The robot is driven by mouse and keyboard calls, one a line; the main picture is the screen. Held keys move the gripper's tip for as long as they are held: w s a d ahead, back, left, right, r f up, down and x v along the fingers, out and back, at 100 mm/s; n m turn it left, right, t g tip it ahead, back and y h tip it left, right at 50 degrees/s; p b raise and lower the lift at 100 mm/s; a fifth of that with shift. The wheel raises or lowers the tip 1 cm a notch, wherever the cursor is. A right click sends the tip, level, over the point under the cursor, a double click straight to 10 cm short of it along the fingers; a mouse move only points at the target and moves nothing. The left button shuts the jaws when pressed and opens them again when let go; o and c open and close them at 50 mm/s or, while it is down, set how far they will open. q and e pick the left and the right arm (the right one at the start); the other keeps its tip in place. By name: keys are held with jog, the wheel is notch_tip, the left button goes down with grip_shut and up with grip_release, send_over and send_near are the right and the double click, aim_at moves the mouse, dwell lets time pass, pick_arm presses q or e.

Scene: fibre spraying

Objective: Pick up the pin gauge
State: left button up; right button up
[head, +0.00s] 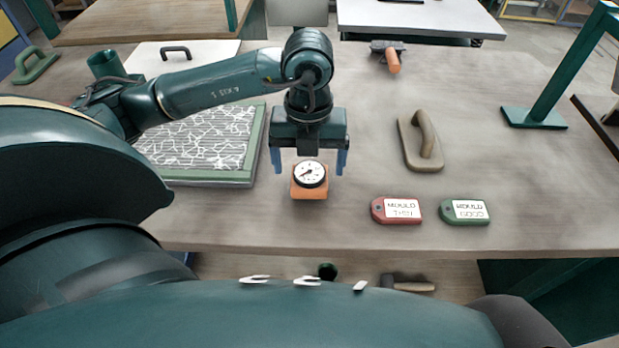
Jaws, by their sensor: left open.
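The pin gauge (309,190) is an orange block with a white round dial on top. It is near the front middle of the wooden table. My left gripper (309,172) is open, with one blue finger to the left of the gauge and one to the right. The gripper body is just behind and above the dial, and the fingers look apart from the block. I cannot tell the exact height of the fingertips over the table. My right gripper is not in view.
A green-framed mould with a white fibre pattern (205,140) lies left of the gauge. A red tag (397,210) and a green tag (464,212) lie to the right. A beige float (421,142) and an orange-handled tool (392,60) are farther back. Table around the gauge (350,225) is clear.

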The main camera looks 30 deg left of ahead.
aim_at(310, 171)
pick_arm(q)
jog(key=shift+w+f+p, duration=0.15)
jog(key=shift+f+p, duration=0.3)
jog(key=shift+f, duration=2.35)
jog(key=shift+c, duration=0.2)
jog(key=c, duration=1.2)
